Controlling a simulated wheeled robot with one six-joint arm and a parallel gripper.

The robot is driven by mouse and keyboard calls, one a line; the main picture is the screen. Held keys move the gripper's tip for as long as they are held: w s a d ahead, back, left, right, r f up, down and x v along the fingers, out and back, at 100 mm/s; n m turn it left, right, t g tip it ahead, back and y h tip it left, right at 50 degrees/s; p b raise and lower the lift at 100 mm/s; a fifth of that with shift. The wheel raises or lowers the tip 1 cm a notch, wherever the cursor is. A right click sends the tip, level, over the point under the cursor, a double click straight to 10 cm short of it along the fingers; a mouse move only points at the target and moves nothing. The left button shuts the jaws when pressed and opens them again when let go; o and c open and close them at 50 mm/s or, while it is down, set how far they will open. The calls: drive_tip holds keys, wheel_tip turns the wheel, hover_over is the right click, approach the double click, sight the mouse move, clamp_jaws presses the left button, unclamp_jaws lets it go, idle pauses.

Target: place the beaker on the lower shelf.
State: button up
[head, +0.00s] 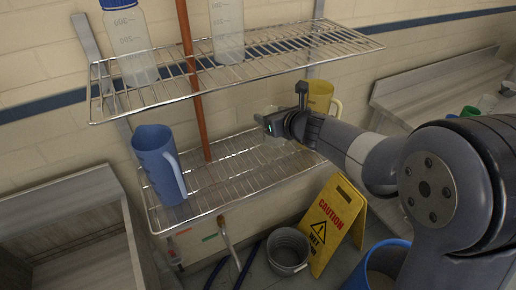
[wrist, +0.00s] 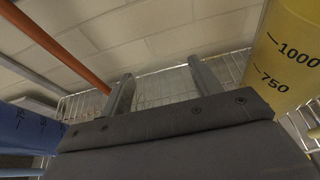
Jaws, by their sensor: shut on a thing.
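My gripper (head: 268,124) hangs over the right part of the lower wire shelf (head: 235,185), under the upper shelf. It also shows in the wrist view (wrist: 163,84), with its two fingers apart and the jaws shut on the beaker (wrist: 163,90). The beaker is clear and hardly shows; the wire grid is seen through the space between the fingers. I cannot tell whether its base touches the shelf.
A blue jug (head: 158,165) stands on the lower shelf's left and a yellow jug (head: 320,97) at its far right. Bottles (head: 130,45) stand on the upper wire shelf (head: 285,45). An orange-brown pole (head: 190,80) passes the shelves. A caution sign (head: 335,222) and grey bucket (head: 288,250) are below.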

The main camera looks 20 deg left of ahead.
sight(272, 139)
wheel_tip(272, 139, down, 8)
drive_tip(key=b, duration=0.2)
drive_tip(key=shift+f+b, duration=0.25)
drive_tip(key=shift+b, duration=0.1)
drive_tip(key=shift+f, duration=0.1)
drive_tip(key=shift+f, duration=0.15)
drive_tip(key=o, duration=1)
drive_tip(key=shift+c, duration=0.2)
drive_tip(key=shift+r, duration=0.35)
drive_tip(key=v, duration=1.2)
